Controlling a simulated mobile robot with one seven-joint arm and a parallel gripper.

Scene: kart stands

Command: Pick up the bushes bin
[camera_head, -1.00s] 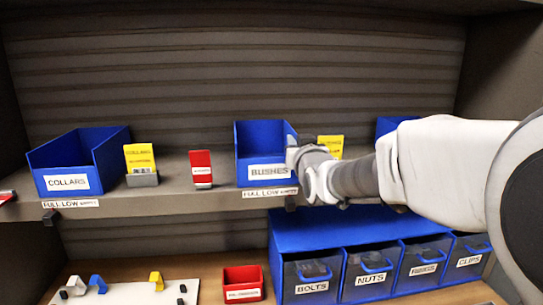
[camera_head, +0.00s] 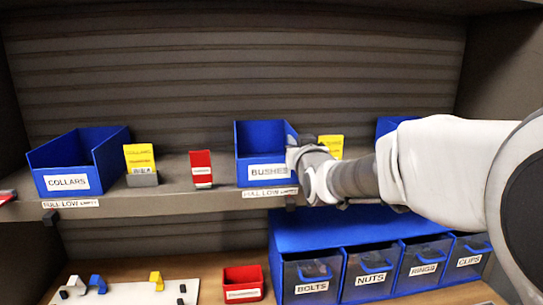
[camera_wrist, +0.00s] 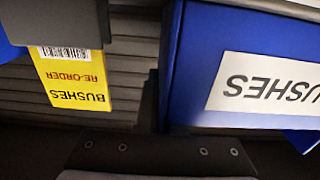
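The bushes bin (camera_head: 267,172) is a blue open-topped box with a white BUSHES label. It sits on the shelf in the middle of the head view. In the wrist view the bin (camera_wrist: 190,65) fills the right side, close up, with its label upside down. My gripper (camera_head: 296,158) is at the bin's right front corner, partly covering it. I cannot tell whether it touches the bin. Its fingers do not show clearly in either view, so its opening is hidden.
A yellow BUSHES re-order card (camera_wrist: 75,78) in a grey holder stands right of the bin. A red card (camera_head: 201,170) stands to its left, with the collars bin (camera_head: 66,183) further left. Blue drawers (camera_head: 310,278) and a small red bin (camera_head: 243,285) are below.

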